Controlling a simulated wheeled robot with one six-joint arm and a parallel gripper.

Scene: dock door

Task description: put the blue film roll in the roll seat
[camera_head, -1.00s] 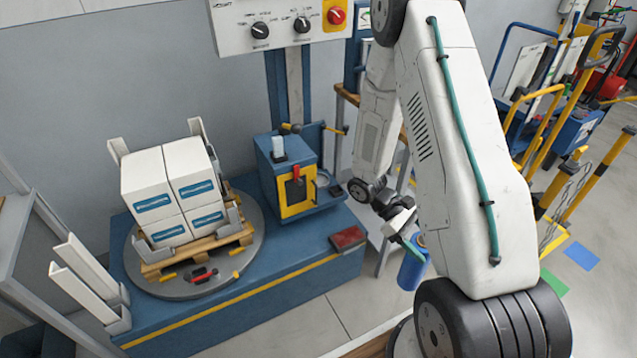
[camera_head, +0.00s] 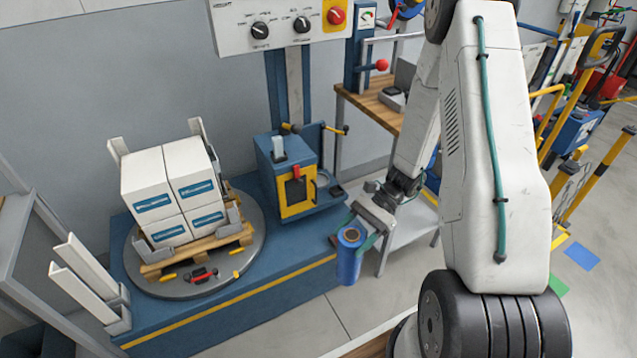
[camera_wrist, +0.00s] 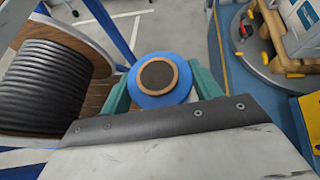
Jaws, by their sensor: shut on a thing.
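The blue film roll (camera_head: 349,262) is upright, with a tan core ring at its top. My gripper (camera_head: 352,240) is shut on it near its upper end and holds it in front of the blue platform's right edge. In the wrist view the roll (camera_wrist: 136,98) sits between the two green fingers of my gripper (camera_wrist: 160,90). The roll seat is not clearly identifiable; a grey ring (camera_head: 323,179) on the right side of the blue and yellow machine (camera_head: 272,165) may be it. The roll is apart from that ring, lower and to its right.
A turntable (camera_head: 182,287) with a pallet of white boxes (camera_head: 172,190) stands on the blue platform (camera_head: 240,315). A wooden-topped bench (camera_head: 372,108) stands behind my arm. A cable drum (camera_wrist: 45,75) is at left in the wrist view. Floor is clear in front of the platform.

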